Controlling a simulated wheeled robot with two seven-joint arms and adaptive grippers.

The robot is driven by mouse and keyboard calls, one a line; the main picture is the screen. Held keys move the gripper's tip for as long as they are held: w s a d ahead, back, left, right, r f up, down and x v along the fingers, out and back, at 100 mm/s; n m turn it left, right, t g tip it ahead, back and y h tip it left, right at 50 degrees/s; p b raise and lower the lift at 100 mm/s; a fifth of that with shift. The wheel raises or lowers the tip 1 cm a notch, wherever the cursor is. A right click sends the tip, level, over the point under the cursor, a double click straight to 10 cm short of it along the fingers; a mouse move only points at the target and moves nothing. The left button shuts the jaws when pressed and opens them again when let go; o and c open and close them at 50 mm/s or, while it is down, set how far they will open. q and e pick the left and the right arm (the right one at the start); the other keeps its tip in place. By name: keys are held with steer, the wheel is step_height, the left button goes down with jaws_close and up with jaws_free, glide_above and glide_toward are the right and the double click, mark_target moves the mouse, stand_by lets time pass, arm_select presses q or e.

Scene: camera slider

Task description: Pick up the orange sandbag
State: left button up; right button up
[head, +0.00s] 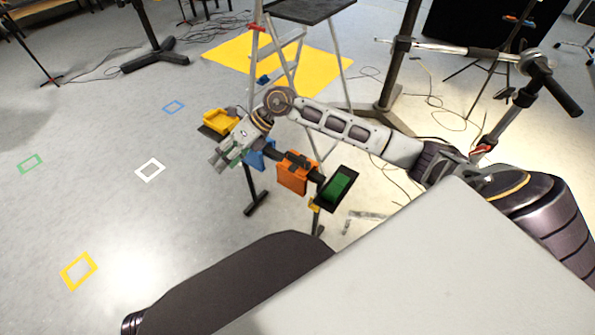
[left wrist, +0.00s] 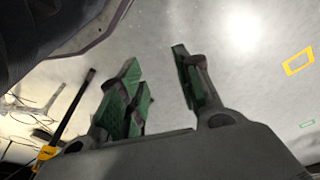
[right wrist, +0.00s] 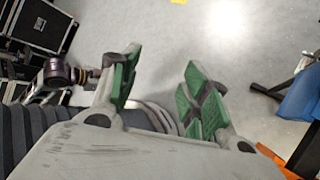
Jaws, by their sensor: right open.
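The orange sandbag (head: 293,173) hangs over a dark bar of a stand in the head view, between a blue bag (head: 262,156) and a green one (head: 338,188). A strip of orange (right wrist: 278,161) shows at the lower right edge of the right wrist view. My right gripper (head: 220,160) is beyond the orange sandbag, to its left, near the blue bag. Its fingers (right wrist: 160,72) are open and empty, with floor between them. My left gripper (left wrist: 160,75) is open and empty over floor in the left wrist view; the head view does not show it.
A yellow bag or tray (head: 220,121) sits by my right wrist. A ladder (head: 284,50) stands on a yellow mat (head: 322,72) behind the stand. Light stands and cables are at the right.

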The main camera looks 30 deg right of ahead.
steer(key=w+d+f+h, duration=0.25)
steer(key=d+h, duration=0.25)
steer(key=d, duration=0.6)
steer(key=m+g+h, duration=0.1)
steer(key=g+h, duration=0.1)
steer(key=h, duration=0.3)
glide_above(297, 156)
arm_select(q)
steer(key=f, duration=0.2)
steer(key=s+f, duration=0.1)
steer(key=shift+d+f, duration=0.15)
steer(key=shift+d, duration=0.2)
arm_select(e)
steer(key=shift+r, duration=0.45)
steer(key=shift+f, duration=0.1)
step_height(297, 156, down, 8)
steer(key=shift+b, duration=0.8)
steer(key=shift+f, duration=0.2)
arm_select(q)
steer(key=shift+w+d+r, duration=0.1)
steer(key=shift+d+r, duration=0.15)
steer(key=shift+r, duration=0.8)
steer(key=shift+f, duration=0.1)
arm_select(e)
steer(key=shift+f, duration=0.1)
